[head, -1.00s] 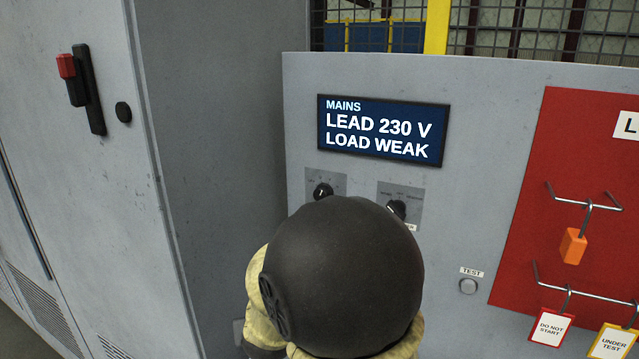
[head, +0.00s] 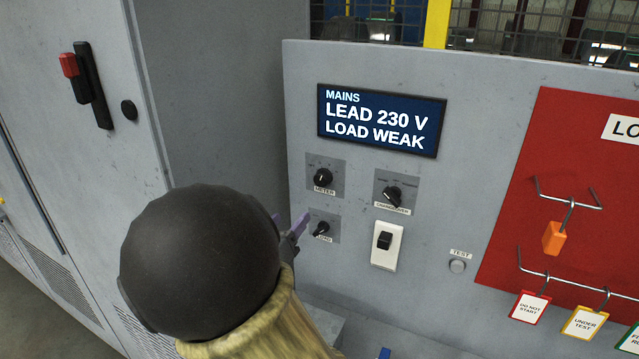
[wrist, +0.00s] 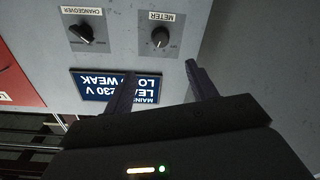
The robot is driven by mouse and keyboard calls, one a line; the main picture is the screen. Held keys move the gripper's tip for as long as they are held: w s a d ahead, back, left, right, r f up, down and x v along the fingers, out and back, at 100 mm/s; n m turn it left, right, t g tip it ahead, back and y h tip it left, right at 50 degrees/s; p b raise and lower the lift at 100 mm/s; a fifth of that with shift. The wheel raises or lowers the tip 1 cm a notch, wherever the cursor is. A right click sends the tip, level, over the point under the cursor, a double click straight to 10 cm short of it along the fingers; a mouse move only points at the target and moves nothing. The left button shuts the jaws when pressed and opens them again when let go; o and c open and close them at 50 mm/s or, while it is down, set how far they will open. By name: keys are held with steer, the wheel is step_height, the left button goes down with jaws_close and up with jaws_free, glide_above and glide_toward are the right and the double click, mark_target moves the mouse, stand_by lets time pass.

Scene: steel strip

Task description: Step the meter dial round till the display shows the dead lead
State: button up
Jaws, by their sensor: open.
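The meter dial (head: 323,177) is a black knob on a dark grey plate labelled METER, below the display and to its left. The display (head: 381,121) reads MAINS, LEAD 230 V, LOAD WEAK. My gripper (head: 290,225) shows beside the panel, below and left of the meter dial, mostly hidden behind my dark round arm link. In the wrist view, which is upside down, my gripper (wrist: 160,80) is open and empty. The meter dial (wrist: 160,37) lies beyond its fingertips, apart from them, and the display (wrist: 115,88) is partly behind a finger.
The changeover knob (head: 392,196) is right of the meter dial, the load knob (head: 321,229) below it. A red board (head: 585,190) carries hooks with tags. A grey cabinet (head: 90,200) stands left.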

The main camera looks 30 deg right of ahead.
mark_target(320, 183)
steer(key=p+x, duration=0.4)
steer(key=x, duration=1.2)
steer(key=shift+r+p, duration=0.1)
steer(key=shift+p, duration=0.2)
steer(key=shift+w+d, duration=0.45)
steer(key=c, duration=1)
